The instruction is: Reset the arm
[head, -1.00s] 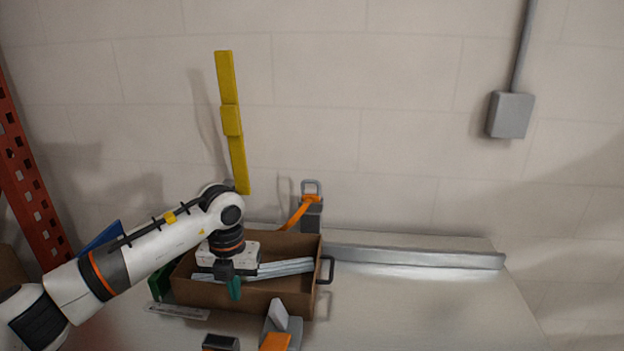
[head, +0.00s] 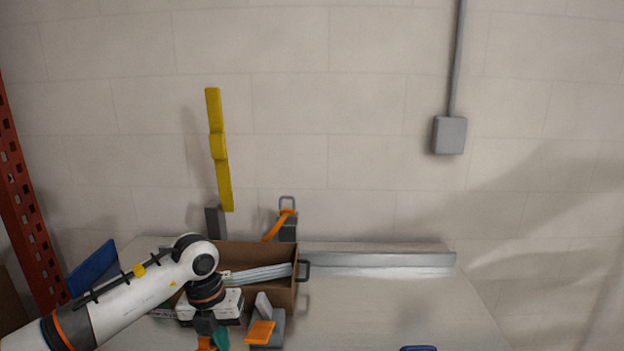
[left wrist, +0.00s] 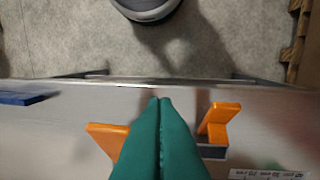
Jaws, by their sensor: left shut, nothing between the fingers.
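My left gripper (head: 212,343) is in the lower left of the head view, in front of the brown box. Its teal fingers (left wrist: 160,120) are pressed together and empty in the left wrist view, pointing toward the table edge. In the wrist view, one orange piece (left wrist: 108,138) is to the left of the fingers and another orange lever (left wrist: 219,118) on a dark base is to the right. My right gripper is not in view.
The brown box (head: 282,294) holds pale strips (head: 262,273). A dispenser with an orange flap (head: 260,332) stands in front of it. Behind are a yellow upright bar (head: 218,146), an orange-armed dispenser (head: 287,226) and a metal rail (head: 380,260). The right tabletop (head: 385,310) is mostly clear.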

